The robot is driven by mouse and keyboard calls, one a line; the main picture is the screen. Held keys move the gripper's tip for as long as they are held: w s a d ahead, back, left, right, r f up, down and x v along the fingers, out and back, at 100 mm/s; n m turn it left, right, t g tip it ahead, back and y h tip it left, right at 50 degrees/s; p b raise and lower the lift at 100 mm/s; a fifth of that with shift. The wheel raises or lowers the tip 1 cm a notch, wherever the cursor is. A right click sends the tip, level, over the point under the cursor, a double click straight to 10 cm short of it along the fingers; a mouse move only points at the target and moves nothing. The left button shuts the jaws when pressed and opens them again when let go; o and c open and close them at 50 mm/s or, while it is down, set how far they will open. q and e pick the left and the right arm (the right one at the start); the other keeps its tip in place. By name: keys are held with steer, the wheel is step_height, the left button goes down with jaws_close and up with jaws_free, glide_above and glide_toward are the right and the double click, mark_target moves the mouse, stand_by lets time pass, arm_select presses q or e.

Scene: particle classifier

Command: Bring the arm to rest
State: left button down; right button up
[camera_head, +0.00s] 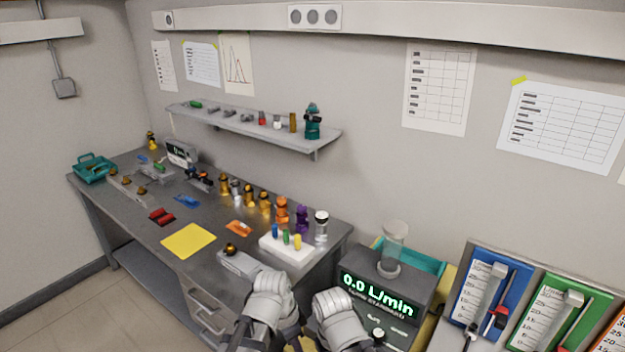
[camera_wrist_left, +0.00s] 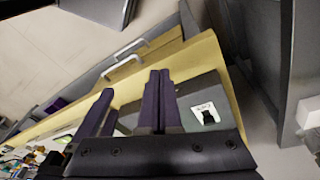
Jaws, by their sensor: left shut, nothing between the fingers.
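My left gripper (camera_wrist_left: 134,84) shows in the left wrist view as dark purple fingers. It is shut with nothing held. Below it in that view are a yellow edge and a grey surface with a small white label (camera_wrist_left: 206,114). In the head view, two pale grey arm parts of mine stand close together at the bottom centre, in front of the desk's right end and the flow meter box (camera_head: 385,290). The fingertips of both grippers are hidden in the head view.
A grey desk (camera_head: 120,215) holds a yellow sheet (camera_head: 188,241), a teal basket (camera_head: 93,168), a white block (camera_head: 287,247) with coloured pegs, and several small fittings. A wall shelf (camera_head: 255,128) is above. Blue (camera_head: 492,290) and green (camera_head: 562,315) gauge panels stand at right.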

arm_select(q)
steer(key=s+n+y, duration=0.1)
steer(key=n, duration=0.2)
steer(key=s+a+n+y, duration=0.1)
steer(key=s+n, duration=0.1)
steer(key=s+a+n+y, duration=0.1)
steer(key=s+n, duration=0.1)
steer(key=n, duration=0.1)
steer(key=shift+s+a+f+n+y, duration=0.1)
steer(key=shift+a+f+n+y, duration=0.05)
steer(key=shift+n+y, duration=0.2)
